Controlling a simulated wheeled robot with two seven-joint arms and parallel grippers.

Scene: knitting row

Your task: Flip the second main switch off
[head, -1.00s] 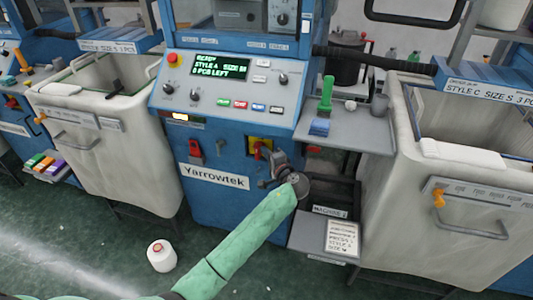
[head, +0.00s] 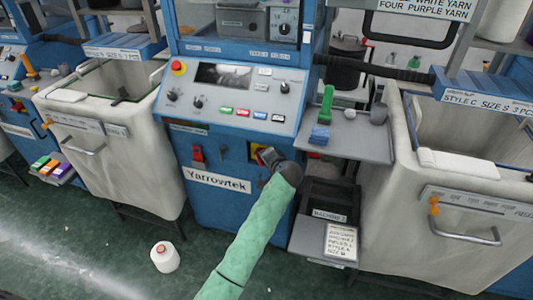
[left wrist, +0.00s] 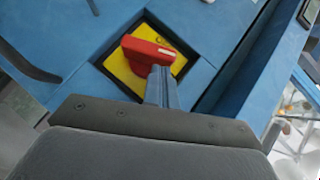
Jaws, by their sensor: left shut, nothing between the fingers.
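The red rotary switch handle (left wrist: 147,52) sits on a yellow plate (left wrist: 181,66) in a black frame on the blue machine front. In the left wrist view the handle lies roughly crosswise. My left gripper (left wrist: 160,75) is shut and empty, its fingertips against or very close to the handle's lower side; I cannot tell if they touch. In the head view my left gripper (head: 265,153) covers most of this switch. The Yarrowtek machine's display (head: 222,75) is dark. My right gripper is not in view.
Another red switch (head: 197,153) is left on the same panel. A control panel (head: 240,97) with buttons and knobs is above. A grey shelf (head: 355,143) and a fabric bin (head: 400,200) stand right, another bin (head: 120,150) left. A yarn cone (head: 165,256) stands on the floor.

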